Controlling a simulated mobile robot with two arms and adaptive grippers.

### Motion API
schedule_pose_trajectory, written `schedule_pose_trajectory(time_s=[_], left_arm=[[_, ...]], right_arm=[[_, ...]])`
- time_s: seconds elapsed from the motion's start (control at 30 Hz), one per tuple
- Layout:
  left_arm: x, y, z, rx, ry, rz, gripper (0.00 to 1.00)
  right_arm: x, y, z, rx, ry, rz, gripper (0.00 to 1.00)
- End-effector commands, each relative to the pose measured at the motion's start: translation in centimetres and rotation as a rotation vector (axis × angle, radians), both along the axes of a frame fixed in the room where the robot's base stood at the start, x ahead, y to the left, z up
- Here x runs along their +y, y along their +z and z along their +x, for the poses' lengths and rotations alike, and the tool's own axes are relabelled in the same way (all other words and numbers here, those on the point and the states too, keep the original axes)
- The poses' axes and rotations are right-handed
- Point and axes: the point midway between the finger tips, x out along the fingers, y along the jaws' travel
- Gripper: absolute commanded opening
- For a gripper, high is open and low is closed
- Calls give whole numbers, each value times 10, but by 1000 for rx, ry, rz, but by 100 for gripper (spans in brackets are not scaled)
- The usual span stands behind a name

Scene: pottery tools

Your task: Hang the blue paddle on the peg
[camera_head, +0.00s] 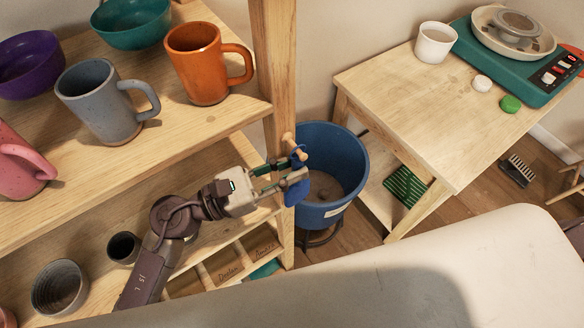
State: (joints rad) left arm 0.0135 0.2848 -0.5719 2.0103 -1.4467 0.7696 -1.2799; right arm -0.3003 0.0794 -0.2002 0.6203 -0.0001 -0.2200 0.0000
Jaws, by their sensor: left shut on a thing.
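The blue paddle (297,192) is held at the fingertips of my left gripper (293,172), which is shut on it. Only parts of the paddle show, as the fingers cover its middle. The light wooden peg (289,139) sticks out near the front post of the shelf, right by the paddle's upper end. I cannot tell whether the paddle is around the peg or only beside it. My right gripper is not in view.
The wooden shelf (190,130) at left holds an orange mug (204,65), a grey mug (98,105), a pink mug (18,165) and bowls. A blue bucket (330,213) stands just behind my left gripper. A wooden table (430,110) with a teal scale (497,72) is at right.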

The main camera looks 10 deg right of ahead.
Motion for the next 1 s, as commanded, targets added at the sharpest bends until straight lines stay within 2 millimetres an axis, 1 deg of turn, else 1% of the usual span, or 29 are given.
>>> schedule_pose_trajectory(time_s=[0.03, 0.13, 0.17, 0.3, 0.33, 0.47, 0.57, 0.8, 0.9, 1.0], left_arm=[[4, -5, 8, 3, 24, 10, 0], [4, -5, 8, 3, 24, 10, 0], [4, -5, 8, 2, 24, 11, 21], [4, -5, 8, 2, 24, 12, 45], [4, -6, 8, 2, 24, 12, 49], [10, -7, 7, 3, 24, 13, 49], [23, -9, 3, 4, 24, 15, 49], [72, -11, -10, -1, 13, 12, 49], [90, -12, -16, -2, 8, 9, 49], [104, -12, -19, -4, 6, 8, 49]], right_arm=[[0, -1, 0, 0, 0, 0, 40], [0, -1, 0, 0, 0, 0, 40], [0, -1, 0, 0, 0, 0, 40], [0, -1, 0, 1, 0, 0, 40], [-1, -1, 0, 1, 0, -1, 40], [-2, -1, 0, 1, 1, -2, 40], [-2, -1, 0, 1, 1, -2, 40], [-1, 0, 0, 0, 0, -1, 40], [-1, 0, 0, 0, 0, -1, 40], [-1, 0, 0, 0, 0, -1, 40]])
